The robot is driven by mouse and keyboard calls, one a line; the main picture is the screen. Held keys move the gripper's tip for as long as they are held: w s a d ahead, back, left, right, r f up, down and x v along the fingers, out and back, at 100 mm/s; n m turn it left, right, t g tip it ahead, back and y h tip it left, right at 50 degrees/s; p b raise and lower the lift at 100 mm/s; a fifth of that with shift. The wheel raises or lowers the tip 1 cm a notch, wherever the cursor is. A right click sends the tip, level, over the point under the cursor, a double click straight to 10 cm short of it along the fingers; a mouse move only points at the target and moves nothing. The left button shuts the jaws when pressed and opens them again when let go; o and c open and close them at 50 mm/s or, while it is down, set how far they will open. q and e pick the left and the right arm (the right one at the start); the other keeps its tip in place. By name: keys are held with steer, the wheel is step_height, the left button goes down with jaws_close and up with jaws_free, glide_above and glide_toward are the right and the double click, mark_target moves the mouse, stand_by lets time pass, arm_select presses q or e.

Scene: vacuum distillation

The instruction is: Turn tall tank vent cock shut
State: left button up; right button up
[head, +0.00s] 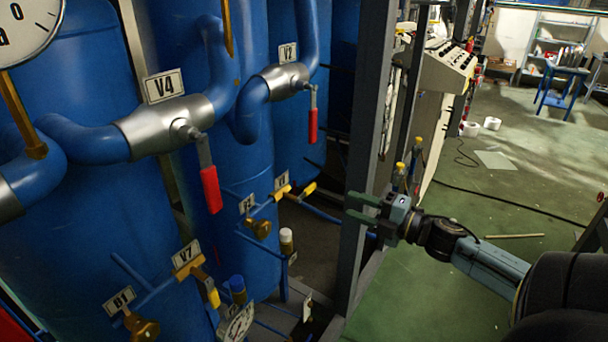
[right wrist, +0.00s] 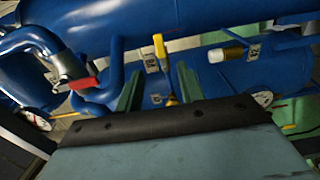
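My right gripper (head: 352,206) is open and empty, its two green fingers pointing left towards the blue tanks. In the head view a small cock with a yellow handle (head: 307,189) sits on a thin blue pipe to the left of the fingertips, apart from them. Another yellow-handled cock (head: 212,293) is below the V7 plate. I cannot tell which one is the tall tank's vent cock. In the right wrist view a yellow handle (right wrist: 160,46) shows beyond the gap between the open fingers (right wrist: 160,72), untouched. My left gripper is out of view.
Blue tanks (head: 70,215) fill the left. Red-handled valves V4 (head: 211,189) and V2 (head: 313,125) stand above the cocks. A grey frame post (head: 355,255) rises close beside my right gripper. Green floor on the right is mostly open.

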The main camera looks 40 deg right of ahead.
mark_target(312, 190)
steer(key=x, duration=1.3)
jaws_close()
